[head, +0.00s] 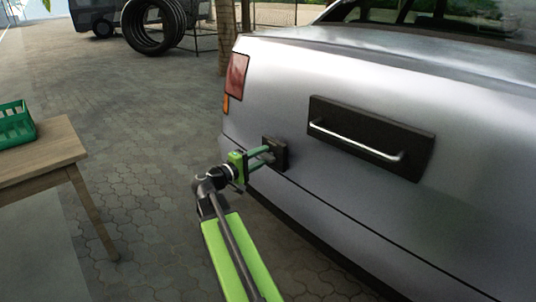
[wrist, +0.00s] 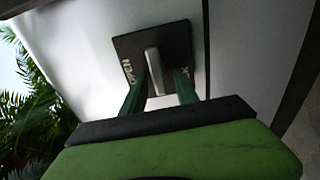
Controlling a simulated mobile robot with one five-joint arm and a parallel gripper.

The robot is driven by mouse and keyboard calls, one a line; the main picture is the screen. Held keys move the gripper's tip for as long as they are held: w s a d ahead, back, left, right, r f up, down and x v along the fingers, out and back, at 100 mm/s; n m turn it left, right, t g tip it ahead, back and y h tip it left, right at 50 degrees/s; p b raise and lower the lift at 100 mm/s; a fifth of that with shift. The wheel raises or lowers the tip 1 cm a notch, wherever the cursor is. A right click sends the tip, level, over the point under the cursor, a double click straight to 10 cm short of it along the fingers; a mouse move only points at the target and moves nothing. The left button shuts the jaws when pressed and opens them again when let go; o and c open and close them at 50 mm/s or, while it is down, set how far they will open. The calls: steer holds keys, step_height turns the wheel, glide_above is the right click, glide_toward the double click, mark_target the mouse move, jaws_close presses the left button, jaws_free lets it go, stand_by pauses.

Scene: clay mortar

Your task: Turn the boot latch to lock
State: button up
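The boot latch is a small dark plate (head: 281,150) on the silver car's rear, left of the boot handle. In the wrist view the latch plate (wrist: 124,46) carries a grey upright knob (wrist: 153,71). The word OPEN shows on the plate's left, and a partly hidden label shows on its right. My gripper (head: 267,156) reaches to the latch. In the wrist view my gripper (wrist: 160,84) has its two green fingers apart, one on each side of the knob. A narrow gap seems to show beside the knob; contact is not clear.
The silver car (head: 330,75) fills the right side, with a chrome handle (head: 355,142) on a black panel. A wooden table (head: 40,158) with a green crate (head: 15,125) stands at the left. Stacked tyres (head: 152,25) stand at the back. The paving between table and car is clear.

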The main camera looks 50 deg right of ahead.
steer(key=w+a, duration=0.1)
steer(key=a, duration=1.2)
steer(key=shift+a, duration=0.25)
steer(key=shift+r, duration=0.1)
